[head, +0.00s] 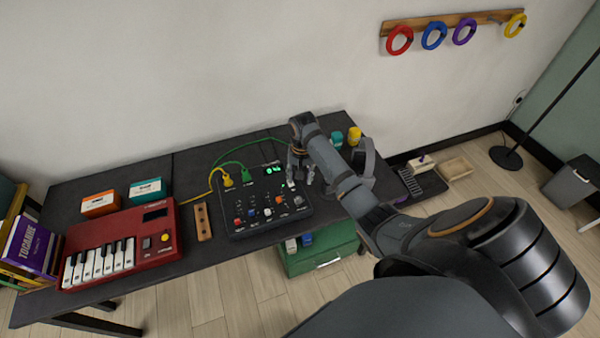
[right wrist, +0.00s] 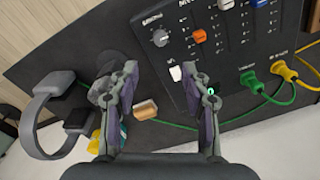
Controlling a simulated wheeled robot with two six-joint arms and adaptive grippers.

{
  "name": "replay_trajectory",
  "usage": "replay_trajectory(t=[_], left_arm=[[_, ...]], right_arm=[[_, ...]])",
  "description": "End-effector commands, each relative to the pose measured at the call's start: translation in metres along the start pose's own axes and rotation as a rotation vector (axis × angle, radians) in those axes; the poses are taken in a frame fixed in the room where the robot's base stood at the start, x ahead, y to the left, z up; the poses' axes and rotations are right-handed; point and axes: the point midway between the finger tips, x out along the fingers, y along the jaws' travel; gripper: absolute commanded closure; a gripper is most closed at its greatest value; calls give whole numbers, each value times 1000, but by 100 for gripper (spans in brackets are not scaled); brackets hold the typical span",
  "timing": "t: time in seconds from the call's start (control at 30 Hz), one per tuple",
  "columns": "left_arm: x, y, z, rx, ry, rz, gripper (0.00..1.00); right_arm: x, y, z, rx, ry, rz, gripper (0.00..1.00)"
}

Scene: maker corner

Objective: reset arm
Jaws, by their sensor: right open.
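My right arm reaches in from the lower right in the head view. Its gripper (head: 301,178) hangs over the right end of the black mixer panel (head: 243,222). In the right wrist view the gripper (right wrist: 168,88) has its two fingers spread apart with nothing held between them. The panel (right wrist: 205,60), with its knobs and sliders, lies beyond the fingers there. My left gripper does not show in either view.
The dark table (head: 190,163) holds a red keyboard (head: 165,228), two small boxes and a wooden strip (head: 202,222). Green and yellow cables run to the panel. A teal jar (head: 337,139), a yellow jar (head: 354,136) and grey headphones (head: 369,160) are near my right forearm. A green drawer unit (head: 325,252) stands below.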

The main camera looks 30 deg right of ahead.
Motion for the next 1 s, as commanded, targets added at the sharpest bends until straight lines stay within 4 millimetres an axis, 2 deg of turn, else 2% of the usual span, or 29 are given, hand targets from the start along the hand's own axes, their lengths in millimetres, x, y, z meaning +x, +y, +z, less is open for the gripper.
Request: replay_trajectory(t=[0.53, 0.63, 0.73, 0.8, 0.9, 1.0], left_arm=[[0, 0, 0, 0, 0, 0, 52], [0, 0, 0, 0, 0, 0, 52], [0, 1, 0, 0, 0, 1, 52], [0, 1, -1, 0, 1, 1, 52], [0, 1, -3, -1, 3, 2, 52], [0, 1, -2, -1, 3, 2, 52]], right_arm=[[-3, 0, 0, -1, 0, -1, 53], [1, 1, 8, -30, 8, 2, 53], [14, 7, 39, -145, 44, 7, 53], [19, 13, 70, -260, 84, 6, 53], [18, 23, 108, -401, 139, 3, 53], [11, 31, 136, -500, 181, 0, 53]])
